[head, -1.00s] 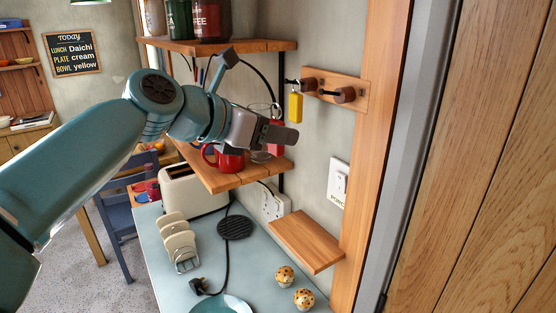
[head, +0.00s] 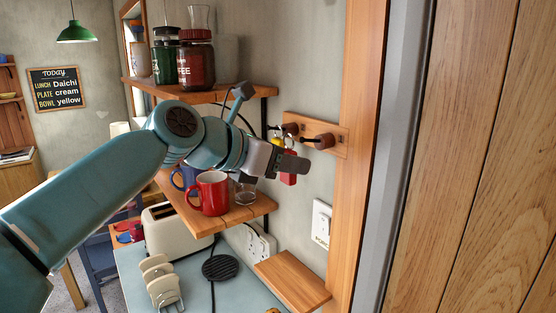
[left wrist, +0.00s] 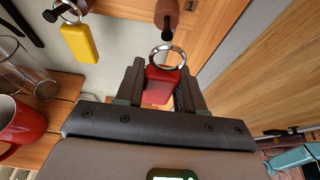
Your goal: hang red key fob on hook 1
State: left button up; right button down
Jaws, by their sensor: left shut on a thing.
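My left gripper (head: 292,163) is shut on the red key fob (head: 288,179), just below and left of the wooden hook rail (head: 341,143). In the left wrist view the red fob (left wrist: 160,82) sits between the fingers (left wrist: 160,88), its metal ring (left wrist: 168,57) standing up towards the dark tip of the right-hand hook (left wrist: 167,22). Whether the ring is around that tip or only in front of it, I cannot tell. The yellow fob (left wrist: 79,43) hangs on the other hook (left wrist: 62,12); in the head view the gripper partly hides it.
Left of the gripper is a shelf (head: 245,212) with a red mug (head: 208,194) and a glass (head: 245,190). An upper shelf (head: 215,92) bears jars. A small wooden ledge (head: 292,280) and a wall switch (head: 321,222) are below the rail.

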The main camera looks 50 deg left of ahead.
pick_arm(q)
jog(key=shift+r+p+x, duration=0.15)
jog(key=shift+r+x, duration=0.05)
jog(key=shift+x, duration=1.2)
jog(key=shift+r+p+x, duration=0.15)
jog(key=shift+r+x, duration=0.05)
jog(key=shift+x, duration=1.2)
jog(key=shift+w+a, duration=0.1)
jog(key=shift+w, duration=0.1)
jog(key=o, duration=1.2)
